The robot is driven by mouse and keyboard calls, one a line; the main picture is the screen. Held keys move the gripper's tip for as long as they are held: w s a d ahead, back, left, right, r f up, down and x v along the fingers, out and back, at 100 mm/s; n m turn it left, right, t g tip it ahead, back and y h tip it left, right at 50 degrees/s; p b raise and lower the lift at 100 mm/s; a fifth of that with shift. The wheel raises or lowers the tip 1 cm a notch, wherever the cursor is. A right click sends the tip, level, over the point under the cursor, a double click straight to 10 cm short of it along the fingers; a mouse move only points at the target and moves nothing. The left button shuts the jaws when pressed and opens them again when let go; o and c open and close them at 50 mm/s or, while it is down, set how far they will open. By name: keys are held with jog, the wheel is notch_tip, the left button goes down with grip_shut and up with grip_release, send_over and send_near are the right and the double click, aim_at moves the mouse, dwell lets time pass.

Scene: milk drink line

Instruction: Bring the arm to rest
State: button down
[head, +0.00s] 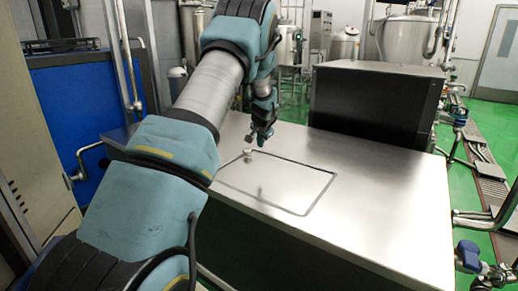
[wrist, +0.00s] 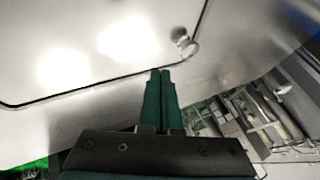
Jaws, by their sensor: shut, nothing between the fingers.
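My arm reaches forward from the lower left of the head view, over a steel table (head: 390,210). My gripper (head: 258,138) is above the table near its back left part and holds nothing. In the wrist view my gripper (wrist: 160,73) has its two green fingers together, pointing at the steel surface. A small shiny metal piece (head: 248,154) is by a corner of the dark rectangular outline on the table. It also shows in the wrist view (wrist: 186,43), just beyond the fingertips and to their right. I cannot tell what it is.
A dark box-shaped unit (head: 375,102) stands at the table's back right. A blue panel (head: 80,110) with pipes is at the left. A valve with a blue handle (head: 468,254) is at the lower right. The table's front right is clear.

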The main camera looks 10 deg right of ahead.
jog(key=s+a+r+n+g+p, duration=0.25)
jog(key=s+a+r, duration=0.35)
jog(key=s+a, duration=0.3)
jog(key=s+a+r+n+g+p, duration=0.1)
jog(key=s+a+n, duration=0.1)
jog(key=s, duration=0.8)
jog(key=s+a+r+n+g+p, duration=0.1)
jog(key=s+a, duration=0.4)
jog(key=s, duration=0.6)
jog(key=s+a+r+n+g+p, duration=0.1)
jog(key=s+a+r+n, duration=0.2)
jog(key=s, duration=0.7)
jog(key=shift+s+a+r, duration=0.2)
jog(key=shift+a+r, duration=0.05)
jog(key=shift+a, duration=0.4)
